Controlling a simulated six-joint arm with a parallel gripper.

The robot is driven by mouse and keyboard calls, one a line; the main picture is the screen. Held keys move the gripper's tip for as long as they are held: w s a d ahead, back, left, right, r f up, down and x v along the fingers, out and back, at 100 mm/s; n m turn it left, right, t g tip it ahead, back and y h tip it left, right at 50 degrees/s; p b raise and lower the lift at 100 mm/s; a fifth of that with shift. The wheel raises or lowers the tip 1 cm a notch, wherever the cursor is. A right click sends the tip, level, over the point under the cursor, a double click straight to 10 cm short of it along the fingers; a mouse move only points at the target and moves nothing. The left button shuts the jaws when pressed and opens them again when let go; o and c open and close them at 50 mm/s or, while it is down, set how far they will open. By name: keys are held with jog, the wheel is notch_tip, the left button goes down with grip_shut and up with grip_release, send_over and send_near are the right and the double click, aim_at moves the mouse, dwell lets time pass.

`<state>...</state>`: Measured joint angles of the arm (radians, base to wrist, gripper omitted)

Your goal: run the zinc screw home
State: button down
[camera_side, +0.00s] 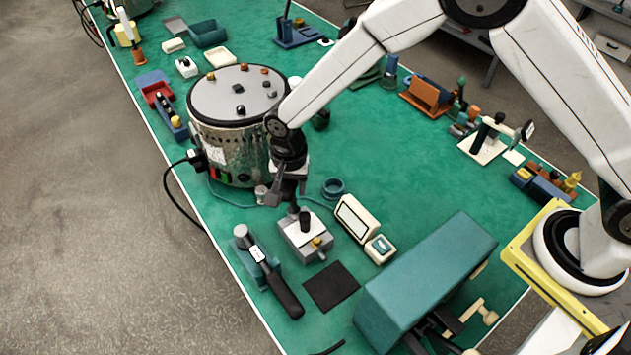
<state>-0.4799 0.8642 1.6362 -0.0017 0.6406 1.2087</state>
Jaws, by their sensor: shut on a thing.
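My gripper (291,205) points down just above and left of a grey block (300,243) with a pale top. It is shut on a small dark thing at its fingertips, too small and shaded to name surely. A dark upright cylinder (306,222) stands at the block's top, close to the fingertips; I cannot tell whether they touch. A brass-coloured knob (317,241) sits at the block's front. I cannot pick out the zinc screw for certain. A small grey cylinder (262,194) stands left of my gripper, by the drum.
A round metal drum (232,155) stands close behind my gripper. A black-handled tool (280,290) lies in front left, and a dark mat (331,287) in front. Green table (400,160) is clear farther right.

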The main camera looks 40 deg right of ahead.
jog(key=shift+r, duration=0.35)
dwell(0.7)
jog(key=shift+n, duration=0.4)
jog(key=n, duration=1)
jog(key=shift+n, duration=2.3)
jog(key=shift+f, duration=0.35)
